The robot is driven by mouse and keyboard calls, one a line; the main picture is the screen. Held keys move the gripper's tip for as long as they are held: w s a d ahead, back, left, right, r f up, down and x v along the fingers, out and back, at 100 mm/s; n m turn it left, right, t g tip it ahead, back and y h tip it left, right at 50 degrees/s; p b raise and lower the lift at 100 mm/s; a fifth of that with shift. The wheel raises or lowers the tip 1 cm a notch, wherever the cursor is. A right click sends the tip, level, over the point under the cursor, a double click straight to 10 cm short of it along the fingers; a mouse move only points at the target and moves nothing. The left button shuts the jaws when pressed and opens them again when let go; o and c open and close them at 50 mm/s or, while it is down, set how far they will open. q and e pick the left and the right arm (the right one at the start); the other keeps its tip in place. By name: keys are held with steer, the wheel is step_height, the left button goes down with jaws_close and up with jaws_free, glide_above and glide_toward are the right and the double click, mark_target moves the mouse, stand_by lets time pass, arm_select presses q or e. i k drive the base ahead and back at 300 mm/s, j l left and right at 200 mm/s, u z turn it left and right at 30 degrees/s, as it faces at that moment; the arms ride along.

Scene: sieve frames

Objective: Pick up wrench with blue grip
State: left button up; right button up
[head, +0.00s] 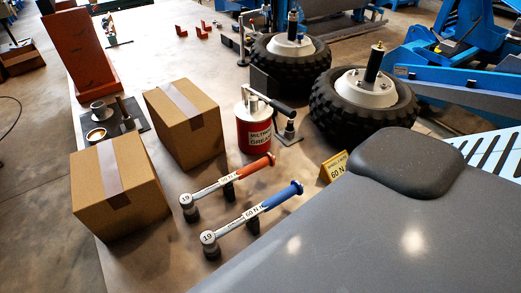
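The wrench with the blue grip (252,213) lies in the lower middle of the head view. Its round silver head, marked 19, is at the lower left, and its blue grip points to the upper right. It rests raised on dark supports, and its label reads 60 N. A similar wrench with an orange-red grip (228,181) lies behind it, roughly parallel and apart from it. Neither of my grippers is in view, and nothing is seen holding either wrench.
Two cardboard boxes (118,187) stand left of the wrenches. A red and white grease can (253,132) stands behind them. A yellow 60 N sign (333,167) is right of the blue grip. Large wheels (362,98) stand farther back. A large grey surface (400,235) fills the lower right.

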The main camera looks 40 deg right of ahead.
mark_target(208, 239)
steer(key=k+l, duration=0.1)
steer(key=l, duration=1.05)
steer(key=k+l, duration=0.15)
steer(key=l, duration=1.05)
steer(key=k+l, duration=0.15)
steer(key=l, duration=0.45)
